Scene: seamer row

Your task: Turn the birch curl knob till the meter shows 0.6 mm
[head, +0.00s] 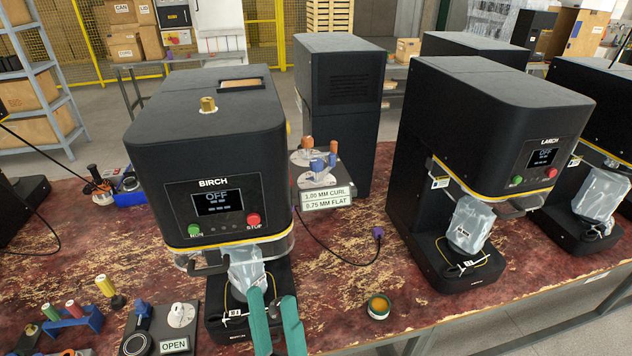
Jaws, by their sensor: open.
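The birch machine (205,150) is a black seamer with BRICH-side lettering reading BIRCH on its front. Its screen (217,203) reads OFF with dashes below. A brass knob (208,105) stands on its top; I see no label marking it as the curl knob. A green button (194,229) and a red STOP button (253,220) flank the screen. A clear bag (245,268) with a tag hangs over the tooling below. My gripper (273,297) has teal fingers, apart and empty, in front of the machine's base and well below the brass knob.
An OPEN sign (174,346) and a peg rack (72,322) lie at front left. The larch machine (490,130) is to the right.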

